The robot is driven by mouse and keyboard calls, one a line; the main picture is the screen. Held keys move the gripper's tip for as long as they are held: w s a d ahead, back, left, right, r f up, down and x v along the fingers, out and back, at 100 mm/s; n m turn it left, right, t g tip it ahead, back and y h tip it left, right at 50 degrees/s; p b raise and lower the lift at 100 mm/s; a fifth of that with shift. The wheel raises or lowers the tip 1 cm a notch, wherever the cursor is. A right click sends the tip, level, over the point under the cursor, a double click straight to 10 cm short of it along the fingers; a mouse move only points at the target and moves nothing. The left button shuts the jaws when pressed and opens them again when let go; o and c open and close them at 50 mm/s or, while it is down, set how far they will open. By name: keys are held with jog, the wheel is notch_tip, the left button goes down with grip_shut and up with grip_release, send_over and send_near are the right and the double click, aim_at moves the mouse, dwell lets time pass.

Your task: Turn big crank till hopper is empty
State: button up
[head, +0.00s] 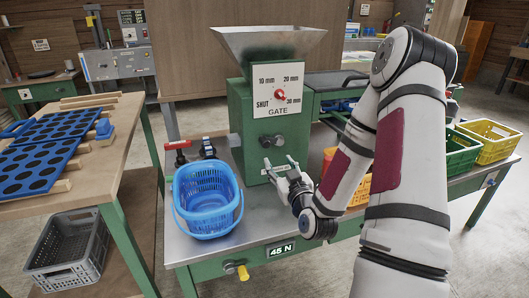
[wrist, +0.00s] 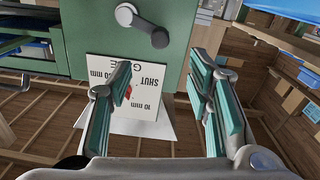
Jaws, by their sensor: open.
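The green machine (head: 240,110) carries a grey metal hopper (head: 268,42) on top. The hopper's inside is hidden from this angle. A short crank (head: 272,139) with a dark knob is on the machine's front, below the gate dial plate (head: 277,75). The red gate pointer (head: 281,95) points towards 30 mm. My gripper (head: 280,162) is open and empty in front of the machine, below the crank in the head view and apart from it.
A blue basket (head: 205,205) stands on the bench left of my gripper. Behind it are a red-handled tool (head: 178,148) and a black one (head: 208,148). Green (head: 460,152) and yellow (head: 494,142) crates stand at the right.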

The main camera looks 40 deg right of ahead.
aim_at(267, 145)
jog(key=shift+w+d+f+b, duration=0.15)
jog(key=shift+w+b, duration=0.4)
jog(key=shift+b, duration=1.1)
jog(key=shift+w+b, duration=0.2)
jog(key=shift+b, duration=1.05)
jog(key=b+x, duration=0.1)
jog(key=x, duration=1)
jog(key=shift+d, duration=0.1)
grip_shut()
